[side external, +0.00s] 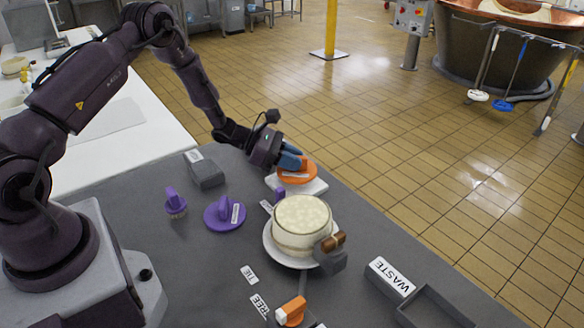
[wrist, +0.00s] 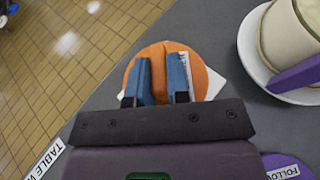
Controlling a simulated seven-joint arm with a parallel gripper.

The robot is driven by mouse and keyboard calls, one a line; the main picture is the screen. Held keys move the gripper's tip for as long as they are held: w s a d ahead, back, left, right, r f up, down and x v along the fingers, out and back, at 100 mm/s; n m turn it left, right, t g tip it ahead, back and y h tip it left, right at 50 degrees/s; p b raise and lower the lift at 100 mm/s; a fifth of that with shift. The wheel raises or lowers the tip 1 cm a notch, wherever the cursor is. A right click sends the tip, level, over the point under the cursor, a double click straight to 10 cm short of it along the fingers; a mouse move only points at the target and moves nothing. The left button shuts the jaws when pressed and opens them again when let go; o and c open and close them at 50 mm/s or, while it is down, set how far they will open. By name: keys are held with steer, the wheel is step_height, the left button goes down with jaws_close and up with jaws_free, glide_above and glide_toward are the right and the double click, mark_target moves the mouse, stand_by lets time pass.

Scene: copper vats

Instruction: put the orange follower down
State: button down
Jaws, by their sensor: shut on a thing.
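The orange follower (side external: 297,176) is a round orange disc with a raised grip and a white label. It is at the far edge of the grey table, over a white square board (side external: 312,187). I cannot tell whether it touches the board. My gripper (side external: 293,160) is above it, with blue fingers shut on its raised grip. In the wrist view the orange follower (wrist: 202,73) shows around and between the fingers of my gripper (wrist: 161,70), with corners of the white board sticking out beyond it.
A cream-filled mould (side external: 302,224) stands on a white plate (side external: 274,252) close by. A purple follower (side external: 222,214), a purple brush (side external: 175,203) and a grey block (side external: 205,170) lie left. A WASTE box (side external: 390,278) and tray (side external: 435,305) are at the front right.

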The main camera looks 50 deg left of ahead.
steer(key=shift+s+f, duration=0.1)
steer(key=shift+f, duration=1.2)
steer(key=shift+f, duration=0.2)
steer(key=c, duration=1.1)
jaws_free()
steer(key=shift+r, duration=0.15)
